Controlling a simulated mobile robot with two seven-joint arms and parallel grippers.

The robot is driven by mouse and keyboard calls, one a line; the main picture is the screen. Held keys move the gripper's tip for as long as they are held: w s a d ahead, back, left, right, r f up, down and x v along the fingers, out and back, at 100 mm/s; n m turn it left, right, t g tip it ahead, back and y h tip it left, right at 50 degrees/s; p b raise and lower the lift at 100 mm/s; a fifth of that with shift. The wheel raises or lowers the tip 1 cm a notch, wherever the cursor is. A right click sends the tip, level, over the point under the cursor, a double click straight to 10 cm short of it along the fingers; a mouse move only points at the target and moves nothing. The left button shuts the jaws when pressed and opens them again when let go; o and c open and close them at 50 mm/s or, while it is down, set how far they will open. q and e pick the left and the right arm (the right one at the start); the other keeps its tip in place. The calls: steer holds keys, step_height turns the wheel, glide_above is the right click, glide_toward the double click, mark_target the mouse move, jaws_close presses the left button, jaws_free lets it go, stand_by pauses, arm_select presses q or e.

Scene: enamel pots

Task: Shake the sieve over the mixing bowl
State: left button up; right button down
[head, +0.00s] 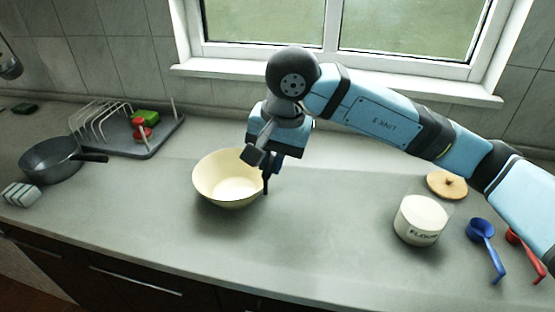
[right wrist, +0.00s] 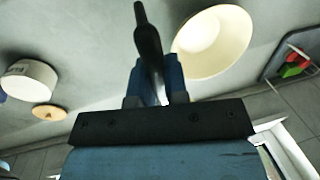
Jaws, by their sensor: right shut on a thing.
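The cream mixing bowl (head: 222,186) stands on the counter left of centre and looks empty inside. It also shows in the right wrist view (right wrist: 213,42). My right gripper (head: 275,160) is just right of and above the bowl's rim, pointing down. It is shut on a slim dark handle (right wrist: 149,42), which hangs down by the bowl's right side in the head view (head: 266,184). No sieve mesh or hoop can be made out, so I cannot tell whether the handle belongs to the sieve. My left gripper is not in view.
A white flour canister (head: 420,220), a wooden lid (head: 446,185), a blue scoop (head: 481,231) and a red scoop (head: 522,246) are at the right. A dish rack (head: 158,142), a dark pan (head: 50,156) and a grey-white block (head: 22,194) are at the left. The counter's middle is clear.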

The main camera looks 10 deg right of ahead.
arm_select(q)
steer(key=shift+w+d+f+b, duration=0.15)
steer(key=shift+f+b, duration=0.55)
steer(key=shift+b, duration=0.9)
arm_select(e)
steer(key=w+a, duration=0.4)
steer(key=a, duration=0.8)
steer(key=shift+w+a, duration=0.2)
steer(key=shift+w, duration=0.05)
stand_by(0.9)
stand_by(0.3)
